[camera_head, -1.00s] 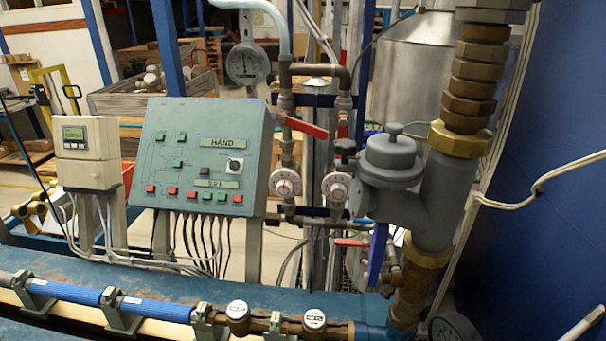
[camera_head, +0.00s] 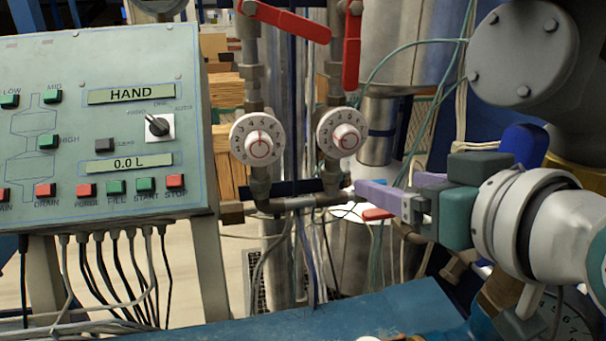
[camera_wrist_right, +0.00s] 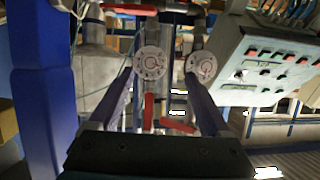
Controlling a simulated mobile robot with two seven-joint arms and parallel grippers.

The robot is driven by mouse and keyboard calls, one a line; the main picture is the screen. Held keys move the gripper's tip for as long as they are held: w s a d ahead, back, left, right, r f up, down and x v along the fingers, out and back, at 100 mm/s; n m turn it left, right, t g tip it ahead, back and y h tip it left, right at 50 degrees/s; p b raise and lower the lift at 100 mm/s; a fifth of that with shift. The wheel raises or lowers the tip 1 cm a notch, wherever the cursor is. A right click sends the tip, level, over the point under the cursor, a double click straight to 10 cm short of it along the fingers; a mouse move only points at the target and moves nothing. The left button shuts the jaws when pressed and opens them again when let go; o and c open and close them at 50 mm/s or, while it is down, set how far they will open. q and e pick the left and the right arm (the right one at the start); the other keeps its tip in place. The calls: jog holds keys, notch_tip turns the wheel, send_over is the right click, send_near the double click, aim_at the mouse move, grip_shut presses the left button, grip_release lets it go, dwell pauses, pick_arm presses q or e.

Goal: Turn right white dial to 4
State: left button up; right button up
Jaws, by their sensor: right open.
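The right white dial (camera_head: 342,137) sits on the right vertical pipe, numbered around its rim with a red ring on its knob. Its exact setting is too small to read. The left white dial (camera_head: 257,139) is beside it on another pipe. My right gripper (camera_head: 388,190) is open and empty, its purple fingers pointing left, below and to the right of the right dial and apart from it. In the wrist view, the right dial (camera_wrist_right: 152,63) appears between the open fingers (camera_wrist_right: 160,80), beyond their tips; the left dial (camera_wrist_right: 200,64) is near the other finger.
A grey-green control panel (camera_head: 90,60) reading HAND and 0.0 L stands at left. Red lever handles (camera_head: 285,20) hang above the dials. Thin cables and a large grey flanged fitting (camera_head: 525,45) are close to my right arm. A blue surface (camera_head: 400,305) lies below.

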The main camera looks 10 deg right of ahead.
aim_at(350, 142)
pick_arm(q)
notch_tip(350, 142, down, 10)
jog(key=b, duration=0.6)
jog(key=shift+w+a+b, duration=0.2)
jog(key=shift+w+b, duration=0.1)
jog(key=shift+b, duration=0.1)
pick_arm(e)
jog(key=w+t, duration=0.1)
jog(key=w, duration=0.4)
jog(key=w+f+t, duration=0.1)
jog(key=w, duration=0.4)
jog(key=w+f+m+t, duration=0.1)
jog(key=w+t, duration=0.1)
jog(key=w, duration=0.4)
jog(key=shift+d+f+h, duration=0.2)
jog(key=shift+f+h, duration=0.05)
jog(key=shift+h, duration=0.15)
pick_arm(q)
jog(key=shift+f, duration=0.1)
pick_arm(e)
jog(key=shift+c, duration=0.4)
pick_arm(q)
jog(key=shift+d, duration=0.1)
pick_arm(e)
grip_shut()
